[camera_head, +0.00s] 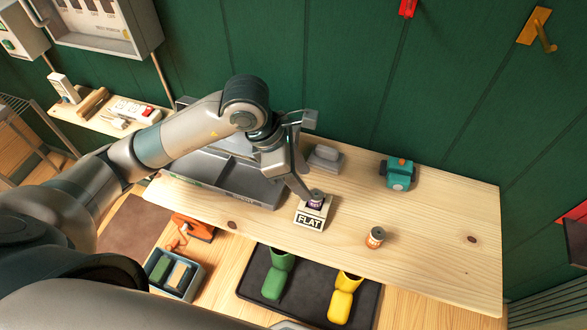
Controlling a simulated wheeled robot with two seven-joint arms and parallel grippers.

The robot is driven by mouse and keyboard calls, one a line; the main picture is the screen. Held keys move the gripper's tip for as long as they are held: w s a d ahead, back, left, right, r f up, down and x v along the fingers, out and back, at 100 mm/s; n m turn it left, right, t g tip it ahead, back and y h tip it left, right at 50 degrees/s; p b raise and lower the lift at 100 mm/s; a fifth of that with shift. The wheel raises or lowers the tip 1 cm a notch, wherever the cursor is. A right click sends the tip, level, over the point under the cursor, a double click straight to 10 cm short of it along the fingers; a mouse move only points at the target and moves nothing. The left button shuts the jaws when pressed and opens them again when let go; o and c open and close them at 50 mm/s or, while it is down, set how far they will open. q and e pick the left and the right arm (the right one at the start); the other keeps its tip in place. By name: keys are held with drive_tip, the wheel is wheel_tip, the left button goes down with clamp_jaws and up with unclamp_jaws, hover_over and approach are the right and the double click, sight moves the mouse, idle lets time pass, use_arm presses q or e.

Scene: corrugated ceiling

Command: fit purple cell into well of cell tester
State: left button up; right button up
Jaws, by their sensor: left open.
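The cell tester (311,222) is a small cream block with a black-and-white FLAT label, on the wooden worktop. The purple cell (317,200) stands upright at the top of the tester, seemingly in its well; how deep it sits is hard to tell. My left gripper (304,182) is open, just above and to the left of the cell, with a dark finger close beside it. I cannot tell whether the finger touches the cell. My right gripper is out of view.
An orange cell (375,237) stands on the worktop (440,230) to the right. A teal device (399,174) and a grey object (325,158) are behind. A grey tray (228,177) lies partly under my left arm. Boots (343,296) stand on a dark mat below.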

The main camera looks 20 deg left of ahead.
use_arm(q)
drive_tip(key=b+v, duration=0.1)
drive_tip(key=v, duration=0.4)
drive_tip(key=shift+d+f, duration=0.1)
drive_tip(key=shift+s, duration=0.1)
idle(0.6)
